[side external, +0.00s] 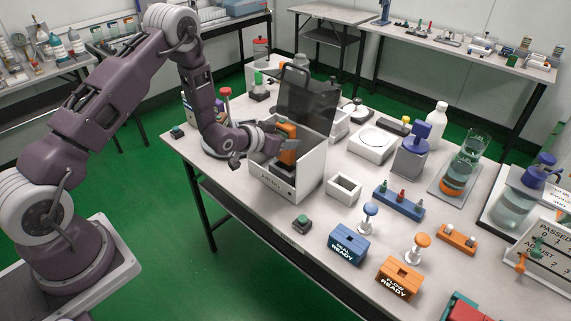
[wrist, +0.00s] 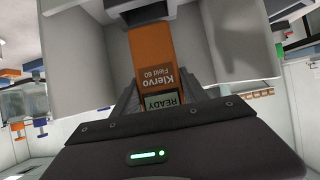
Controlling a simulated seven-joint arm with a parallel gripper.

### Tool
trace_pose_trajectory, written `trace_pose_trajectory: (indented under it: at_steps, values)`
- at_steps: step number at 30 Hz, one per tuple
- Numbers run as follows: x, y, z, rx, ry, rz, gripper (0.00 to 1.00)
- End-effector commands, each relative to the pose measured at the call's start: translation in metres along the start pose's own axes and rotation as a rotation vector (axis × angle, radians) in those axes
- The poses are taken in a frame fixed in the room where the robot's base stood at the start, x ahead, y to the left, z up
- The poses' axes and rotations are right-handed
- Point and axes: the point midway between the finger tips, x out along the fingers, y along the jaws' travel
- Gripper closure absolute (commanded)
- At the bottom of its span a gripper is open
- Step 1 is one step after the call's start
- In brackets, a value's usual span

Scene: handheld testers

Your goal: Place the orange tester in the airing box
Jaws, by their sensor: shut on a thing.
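The orange tester (side external: 289,152) is upright, or nearly so, at the open top of the airing box. My gripper (side external: 279,143) is shut on it. The airing box (side external: 312,165) is white, with its dark see-through lid (side external: 305,100) raised at the back. The tester's lower part appears to be within the box walls; I cannot tell if it touches the floor. In the wrist view the orange tester (wrist: 150,50), marked "Klervo Field 60" with a "READY" screen, sits between my gripper's fingers (wrist: 155,92), with the pale box walls (wrist: 80,60) around it.
A small white open holder (side external: 344,188) stands right of the box. A blue rack (side external: 398,206), a blue block (side external: 348,246) and an orange block (side external: 400,278) are at the front right. A grey block with a blue top (side external: 410,160) stands behind. The table's left front edge is near the box.

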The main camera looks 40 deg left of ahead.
Motion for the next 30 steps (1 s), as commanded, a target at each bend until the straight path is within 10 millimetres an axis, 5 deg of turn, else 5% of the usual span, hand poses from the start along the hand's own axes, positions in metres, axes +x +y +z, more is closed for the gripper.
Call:
trace_pose_trajectory:
  at_steps: [9, 20, 21, 24, 30]
  values:
    - [0.026, -0.001, 0.049, 0.001, 0.001, -0.002, 0.96]
    - [0.029, 0.0, 0.052, 0.001, 0.002, -0.001, 0.96]
    - [0.029, 0.0, 0.053, 0.001, 0.001, -0.001, 0.45]
    - [0.029, 0.0, 0.052, 0.001, 0.001, -0.001, 0.27]
    - [0.029, 0.0, 0.052, 0.001, 0.001, -0.001, 0.27]
